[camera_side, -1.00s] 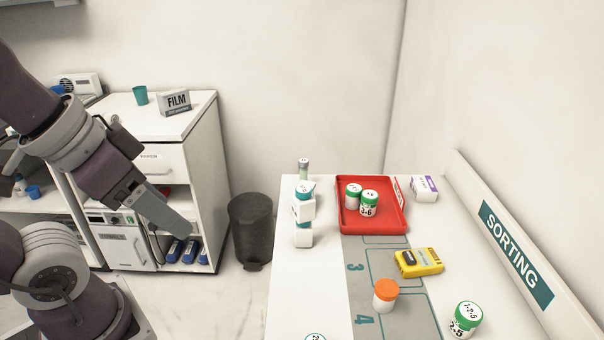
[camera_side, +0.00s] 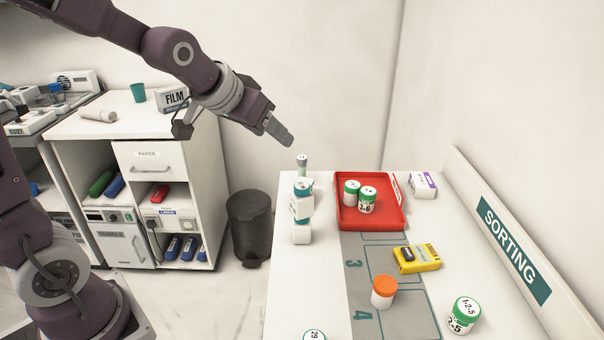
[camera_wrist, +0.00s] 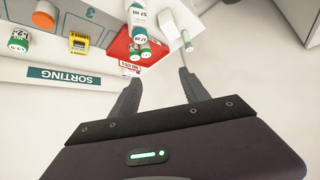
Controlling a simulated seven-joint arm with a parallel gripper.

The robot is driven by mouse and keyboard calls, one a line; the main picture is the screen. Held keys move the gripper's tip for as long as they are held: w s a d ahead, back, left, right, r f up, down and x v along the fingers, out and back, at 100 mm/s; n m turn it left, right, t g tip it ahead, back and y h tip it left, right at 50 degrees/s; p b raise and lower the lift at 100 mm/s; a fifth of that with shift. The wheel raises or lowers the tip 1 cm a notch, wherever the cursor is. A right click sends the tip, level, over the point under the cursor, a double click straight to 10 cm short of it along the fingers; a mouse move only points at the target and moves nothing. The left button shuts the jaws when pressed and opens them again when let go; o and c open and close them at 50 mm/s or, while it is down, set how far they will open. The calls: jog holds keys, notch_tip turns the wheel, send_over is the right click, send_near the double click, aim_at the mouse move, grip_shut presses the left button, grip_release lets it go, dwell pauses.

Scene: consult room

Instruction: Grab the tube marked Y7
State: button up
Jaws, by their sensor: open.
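A slim tube (camera_side: 302,165) with a dark cap and greenish band stands upright at the far left corner of the white table (camera_side: 285,270). I cannot read its mark. The tube likely also shows in the wrist view (camera_wrist: 186,40), ahead and to the right of the fingers. My gripper (camera_side: 287,138) hangs in the air above the tube and slightly to its left, not touching it. In the wrist view my gripper (camera_wrist: 159,76) is open, with nothing between the fingers.
A stack of white and teal containers (camera_side: 301,212) stands just in front of the tube. A red tray (camera_side: 385,222) holds two green-capped jars. A yellow device (camera_side: 418,258), an orange-capped jar (camera_side: 384,292) and another green-capped jar (camera_side: 463,315) are nearer. A wall sign (camera_side: 513,255) stands right.

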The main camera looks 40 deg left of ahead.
jog(key=t+y, duration=0.1)
jog(key=t, duration=0.1)
send_near(306, 158)
jog(key=s+d+r, duration=0.3)
jog(key=d+r, duration=0.2)
jog(key=r, duration=0.3)
jog(key=w+a+f, duration=0.2)
jog(key=f, duration=0.2)
jog(key=w+a+f+n+t, duration=0.1)
jog(key=w+a+f, duration=0.1)
jog(key=f, duration=0.2)
jog(key=w+a+f+t+y, duration=0.1)
jog(key=w+a+f, duration=0.1)
jog(key=f, duration=0.2)
jog(key=shift+w+a+f, duration=0.3)
jog(key=shift+w+a, duration=0.1)
jog(key=shift+t, duration=0.3)
jog(key=x, duration=0.7)
jog(key=shift+a+f, duration=0.15)
grip_shut()
